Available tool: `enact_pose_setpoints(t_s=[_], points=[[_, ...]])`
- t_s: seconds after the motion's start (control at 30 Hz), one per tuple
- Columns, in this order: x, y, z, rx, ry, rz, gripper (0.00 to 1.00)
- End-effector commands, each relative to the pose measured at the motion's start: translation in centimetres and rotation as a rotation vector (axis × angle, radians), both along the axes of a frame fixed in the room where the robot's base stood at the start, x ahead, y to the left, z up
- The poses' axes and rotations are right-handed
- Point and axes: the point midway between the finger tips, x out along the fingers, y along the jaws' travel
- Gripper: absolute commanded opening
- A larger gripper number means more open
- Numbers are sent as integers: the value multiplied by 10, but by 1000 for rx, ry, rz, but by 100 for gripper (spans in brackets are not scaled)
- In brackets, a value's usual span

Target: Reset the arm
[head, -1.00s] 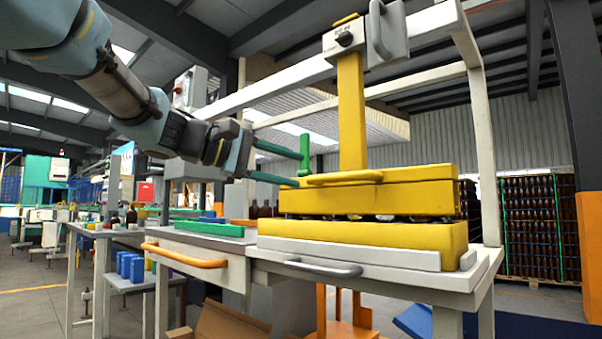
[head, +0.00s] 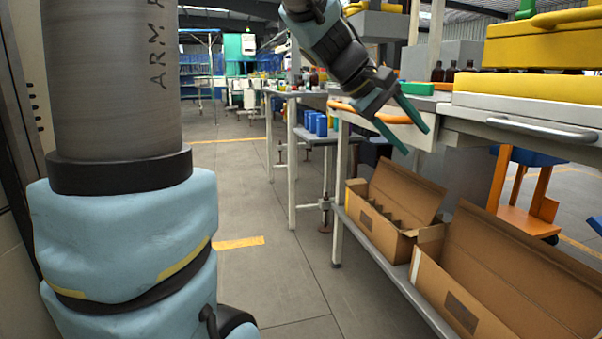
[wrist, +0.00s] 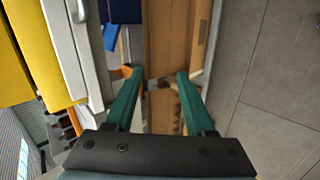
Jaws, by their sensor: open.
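My gripper (head: 416,133) is open, with two green fingers apart and nothing between them. In the head view it hangs in front of the workbench edge, near the orange handle (head: 383,114), and points down to the right. In the wrist view my gripper (wrist: 154,78) looks down past the bench towards a cardboard box (wrist: 162,112) below. My arm comes in from the top of the head view, and another part of it stands large at the left.
Two open cardboard boxes (head: 383,222) (head: 500,275) sit on the low shelf under the bench. The yellow press (head: 530,95) stands on the bench at the right, with a grey handle (head: 540,130) in front. The grey floor (head: 265,200) left of the bench is clear.

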Motion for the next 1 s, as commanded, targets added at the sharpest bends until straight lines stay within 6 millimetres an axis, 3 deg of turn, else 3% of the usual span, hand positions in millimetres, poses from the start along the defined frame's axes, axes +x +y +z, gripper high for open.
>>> enact_pose_setpoints(t_s=[0.03, 0.1, 0.3, 0.5, 0.63, 0.7, 1.0], points=[[4, 24, -29, 80, -2, 20, 55], [6, 59, -67, 197, -16, 34, 55], [-5, 158, -152, 498, -57, 13, 55], [-32, 234, -205, 708, -92, -75, 55], [-54, 273, -230, 808, -116, -158, 55], [-52, 272, -206, 811, -125, -162, 55], [-51, 271, -139, 809, -124, -162, 55]])
